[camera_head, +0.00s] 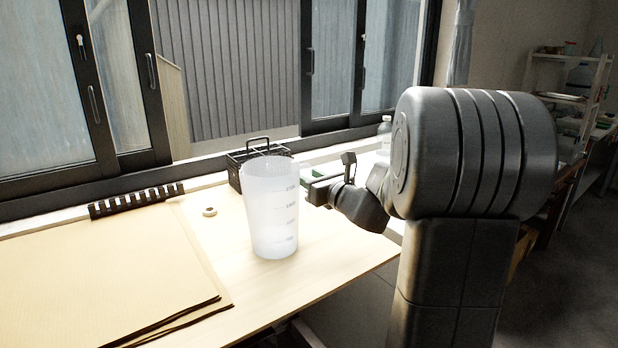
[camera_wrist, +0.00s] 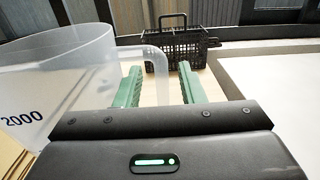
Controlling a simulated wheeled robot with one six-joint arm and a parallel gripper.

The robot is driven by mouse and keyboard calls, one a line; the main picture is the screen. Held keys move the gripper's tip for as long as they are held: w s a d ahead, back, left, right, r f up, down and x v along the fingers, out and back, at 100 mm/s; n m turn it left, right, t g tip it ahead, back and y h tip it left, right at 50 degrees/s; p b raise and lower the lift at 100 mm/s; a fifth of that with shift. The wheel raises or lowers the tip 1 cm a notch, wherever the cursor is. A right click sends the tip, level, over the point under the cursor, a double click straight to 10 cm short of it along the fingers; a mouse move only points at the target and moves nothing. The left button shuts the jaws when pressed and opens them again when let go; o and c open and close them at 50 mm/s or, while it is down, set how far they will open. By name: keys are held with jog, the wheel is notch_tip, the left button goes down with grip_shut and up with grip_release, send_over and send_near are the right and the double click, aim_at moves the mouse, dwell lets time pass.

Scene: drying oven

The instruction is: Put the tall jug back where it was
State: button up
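The tall jug (camera_head: 270,215) is translucent white with volume marks and stands upright on the wooden table. It fills the left of the wrist view (camera_wrist: 60,85), with a "2000" mark and its handle on the right side. My gripper (camera_head: 312,182) is at the jug's right side, at about mid to upper height. In the wrist view its two green fingers (camera_wrist: 160,76) are apart, and the handle's upright part shows between them. I see no firm contact between the fingers and the handle.
A black wire basket (camera_wrist: 176,48) stands behind the jug by the window. Brown sheets (camera_head: 100,265) and a black binding strip (camera_head: 137,199) lie to the left. A small tape roll (camera_head: 210,212) lies behind left. A clear bottle (camera_head: 384,135) stands at the back right.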

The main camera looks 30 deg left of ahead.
jog(key=v, duration=1.1)
jog(key=shift+d, duration=0.25)
jog(key=shift+s, duration=0.1)
